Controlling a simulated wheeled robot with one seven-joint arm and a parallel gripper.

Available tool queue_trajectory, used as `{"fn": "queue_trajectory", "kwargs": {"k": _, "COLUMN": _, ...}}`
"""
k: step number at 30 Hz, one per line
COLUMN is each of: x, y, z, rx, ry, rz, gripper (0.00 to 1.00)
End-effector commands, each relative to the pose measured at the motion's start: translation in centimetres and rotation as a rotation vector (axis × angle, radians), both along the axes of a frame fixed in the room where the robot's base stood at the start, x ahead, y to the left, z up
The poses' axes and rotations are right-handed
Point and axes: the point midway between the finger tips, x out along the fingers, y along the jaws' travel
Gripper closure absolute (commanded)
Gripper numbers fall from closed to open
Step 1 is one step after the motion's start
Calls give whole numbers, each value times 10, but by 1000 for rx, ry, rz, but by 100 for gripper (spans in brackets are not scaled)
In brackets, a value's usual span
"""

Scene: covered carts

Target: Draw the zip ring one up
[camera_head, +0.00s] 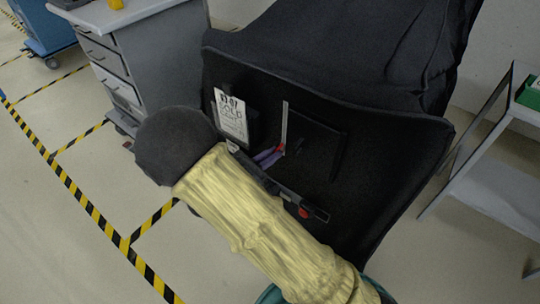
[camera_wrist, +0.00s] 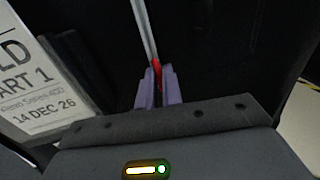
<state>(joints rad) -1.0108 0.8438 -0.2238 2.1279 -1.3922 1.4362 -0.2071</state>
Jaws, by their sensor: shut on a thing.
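The zip (camera_head: 285,118) is a short pale grey vertical strip on the front of the black cover (camera_head: 385,130). In the wrist view the zip (camera_wrist: 144,28) runs up from between my fingertips. A small red zip ring (camera_head: 281,148) is at its lower end. In the wrist view the red ring (camera_wrist: 156,68) shows between the purple fingers. My gripper (camera_head: 270,156) is shut on the ring, and its fingers (camera_wrist: 158,82) hide most of it. My yellow-sleeved forearm hides the cover's lower left part.
A white dated label (camera_head: 231,115) sits in a pouch left of the zip; it also shows in the wrist view (camera_wrist: 38,80). A grey drawer cabinet (camera_head: 145,60) stands behind left. A grey shelf cart (camera_head: 495,165) with a green box (camera_head: 529,95) stands at right. Floor at left is open.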

Motion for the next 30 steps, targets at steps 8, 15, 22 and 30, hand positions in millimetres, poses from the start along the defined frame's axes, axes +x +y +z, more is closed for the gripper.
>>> {"fn": "queue_trajectory", "kwargs": {"k": 8, "x": 0, "y": 1, "z": 42, "rx": 0, "ry": -1, "rz": 2, "gripper": 100}}
{"fn": "queue_trajectory", "kwargs": {"k": 15, "x": 0, "y": 1, "z": 71, "rx": 0, "ry": -1, "rz": 2, "gripper": 100}}
{"fn": "queue_trajectory", "kwargs": {"k": 22, "x": 0, "y": 1, "z": 100, "rx": 0, "ry": 0, "rz": 2, "gripper": 100}}
{"fn": "queue_trajectory", "kwargs": {"k": 30, "x": 0, "y": 1, "z": 128, "rx": 1, "ry": -1, "rz": 3, "gripper": 100}}
